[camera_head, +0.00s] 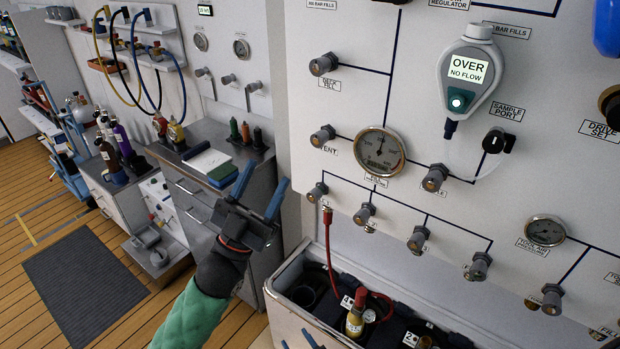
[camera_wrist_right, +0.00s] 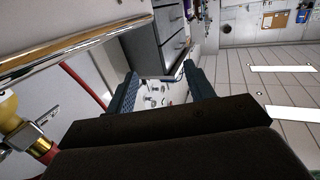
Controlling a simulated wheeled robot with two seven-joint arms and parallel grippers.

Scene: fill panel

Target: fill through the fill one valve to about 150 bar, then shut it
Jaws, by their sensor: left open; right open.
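The fill panel (camera_head: 440,100) carries a row of grey valve knobs. The leftmost lower knob (camera_head: 317,191) has a red hose (camera_head: 328,250) hanging beneath it; its label is not readable. The fill pressure gauge (camera_head: 379,151) is above that row; I cannot read its value surely. The hose runs down to a yellow and red cylinder top (camera_head: 355,318) in the bin. My left gripper (camera_head: 263,180) is open and empty, left of the leftmost knob and apart from it. My right gripper (camera_head: 297,341) is open at the bottom edge; it also shows empty in the right wrist view (camera_wrist_right: 162,82).
A handheld meter (camera_head: 468,72) on the panel reads "OVER NO FLOW". The bin (camera_head: 290,278) stands below the panel. A steel cabinet (camera_head: 205,215) with a book and bottles is behind my left gripper. The wooden floor at left holds a dark mat (camera_head: 85,290).

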